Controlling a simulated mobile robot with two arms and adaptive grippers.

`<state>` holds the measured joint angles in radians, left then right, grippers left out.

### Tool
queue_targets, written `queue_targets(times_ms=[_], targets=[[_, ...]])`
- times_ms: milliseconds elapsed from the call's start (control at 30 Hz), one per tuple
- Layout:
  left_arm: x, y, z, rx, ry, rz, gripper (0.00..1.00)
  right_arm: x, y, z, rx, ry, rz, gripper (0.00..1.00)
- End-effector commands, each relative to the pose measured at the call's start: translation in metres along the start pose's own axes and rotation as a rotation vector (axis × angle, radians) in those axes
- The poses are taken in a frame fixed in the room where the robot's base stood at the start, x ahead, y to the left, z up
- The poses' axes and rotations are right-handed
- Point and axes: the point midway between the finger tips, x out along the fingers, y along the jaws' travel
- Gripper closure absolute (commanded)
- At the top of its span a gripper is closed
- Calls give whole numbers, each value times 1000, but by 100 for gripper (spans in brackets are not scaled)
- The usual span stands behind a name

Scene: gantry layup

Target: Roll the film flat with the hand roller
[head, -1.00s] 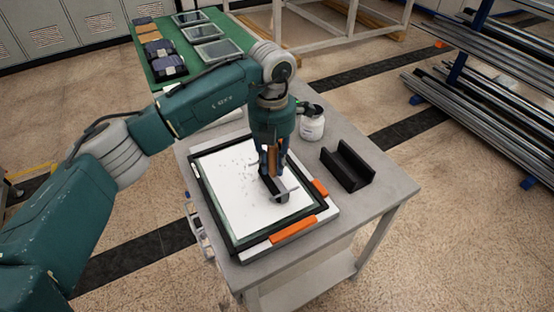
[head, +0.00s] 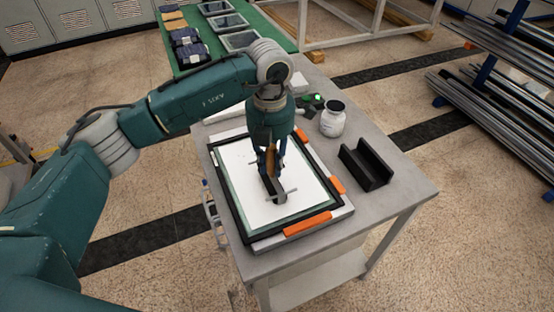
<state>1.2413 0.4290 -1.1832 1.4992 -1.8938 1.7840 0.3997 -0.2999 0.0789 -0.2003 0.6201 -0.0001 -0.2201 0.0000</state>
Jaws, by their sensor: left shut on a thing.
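The white film (head: 252,205) lies on a panel inside a black frame (head: 240,228) on the grey table. A few small dark specks show on the film near its upper left part. My left gripper (head: 268,172) points down over the middle of the film. It is shut on the hand roller (head: 281,196), whose cylinder appears to rest on the film. The gripper and arm hide part of the film's far side. My right gripper is out of view.
Orange clamps (head: 307,224) sit on the frame's near and right edges. A black cradle (head: 365,166) and a white jar (head: 333,120) stand on the grey table (head: 400,195) to the right. A green table (head: 268,38) with dark-framed panels is behind.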

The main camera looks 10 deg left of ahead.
Motion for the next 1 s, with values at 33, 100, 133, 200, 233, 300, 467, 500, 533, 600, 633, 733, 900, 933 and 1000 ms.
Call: queue_targets(times_ms=[33,100,133,200,233,300,467,500,533,600,633,733,900,933,1000], targets=[[0,-1,-1,2,1,-2,98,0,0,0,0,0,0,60],[0,0,-2,1,1,-2,98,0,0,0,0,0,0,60],[0,1,-3,1,1,-2,98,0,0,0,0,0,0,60],[1,3,-7,0,1,-2,98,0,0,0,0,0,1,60],[1,3,-8,0,1,-2,98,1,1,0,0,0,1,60],[1,6,-13,0,1,-1,98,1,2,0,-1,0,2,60],[2,10,-24,0,1,-2,98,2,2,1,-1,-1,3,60],[2,10,-25,0,1,-2,98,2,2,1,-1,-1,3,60],[2,10,-26,0,1,-2,98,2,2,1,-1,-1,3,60],[2,10,-27,1,1,-2,98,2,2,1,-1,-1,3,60],[2,11,-28,0,1,-2,98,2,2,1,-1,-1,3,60],[2,13,-32,0,2,-3,98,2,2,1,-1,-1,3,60],[1,18,-44,0,2,-2,98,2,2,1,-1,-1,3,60],[1,19,-46,0,2,-2,98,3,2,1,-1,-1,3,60],[0,20,-50,0,2,-2,98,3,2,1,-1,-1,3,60]])
